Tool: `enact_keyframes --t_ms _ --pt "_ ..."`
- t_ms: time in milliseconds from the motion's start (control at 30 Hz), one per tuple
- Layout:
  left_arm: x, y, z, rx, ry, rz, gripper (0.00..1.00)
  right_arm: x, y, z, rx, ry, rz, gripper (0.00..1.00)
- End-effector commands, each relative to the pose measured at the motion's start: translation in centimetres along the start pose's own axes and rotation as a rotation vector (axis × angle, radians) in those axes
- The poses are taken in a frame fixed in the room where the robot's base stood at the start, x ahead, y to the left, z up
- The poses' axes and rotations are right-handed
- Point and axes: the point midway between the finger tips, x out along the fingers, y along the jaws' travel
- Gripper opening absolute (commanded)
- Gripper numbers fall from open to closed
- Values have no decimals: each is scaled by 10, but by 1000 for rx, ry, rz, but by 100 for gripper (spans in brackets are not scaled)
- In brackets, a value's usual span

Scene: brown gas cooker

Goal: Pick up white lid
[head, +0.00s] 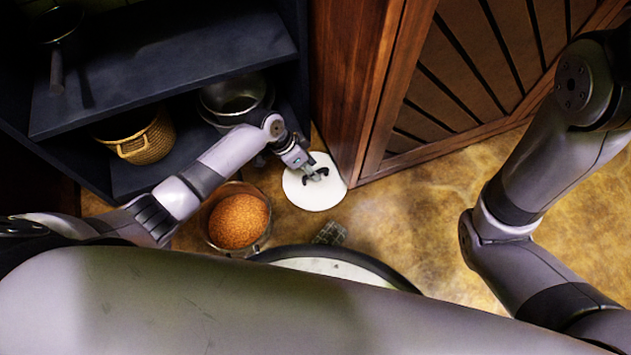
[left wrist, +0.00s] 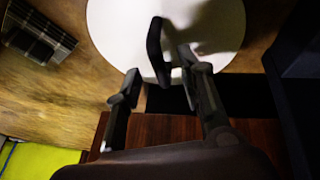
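The white lid (head: 313,196) is a flat round disc on the brown floor, beside the corner of the wooden cabinet. In the left wrist view the lid (left wrist: 105,22) fills the top middle. My left gripper (head: 315,177) is over the lid, its dark fingers spread apart. In the left wrist view the left gripper (left wrist: 145,75) shows a gap between its fingers. A dark upright piece in front of the lid there could be a fingertip or a lid handle; I cannot tell which. Contact with the lid is also unclear. My right gripper is outside the views.
A pot of orange grains (head: 238,219) stands left of the lid. Dark shelves (head: 165,65) hold a wicker basket (head: 146,142) and a metal pot (head: 235,98). The wooden cabinet (head: 362,90) rises right behind the lid. A dark checked cloth (left wrist: 38,35) lies nearby. Floor is free at right.

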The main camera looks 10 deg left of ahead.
Motion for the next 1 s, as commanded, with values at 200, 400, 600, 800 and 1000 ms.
enact_keyframes --t_ms 200,400,600,800,1000 --pt "19 0 0 0 1 -1 36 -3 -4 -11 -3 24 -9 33" --pt "18 0 0 0 0 -1 36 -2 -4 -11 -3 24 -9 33" --pt "18 0 0 0 0 0 25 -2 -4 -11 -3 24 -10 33" --pt "18 0 0 0 0 0 12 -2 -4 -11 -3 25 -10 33" --pt "18 0 0 0 0 0 0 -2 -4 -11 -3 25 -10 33"
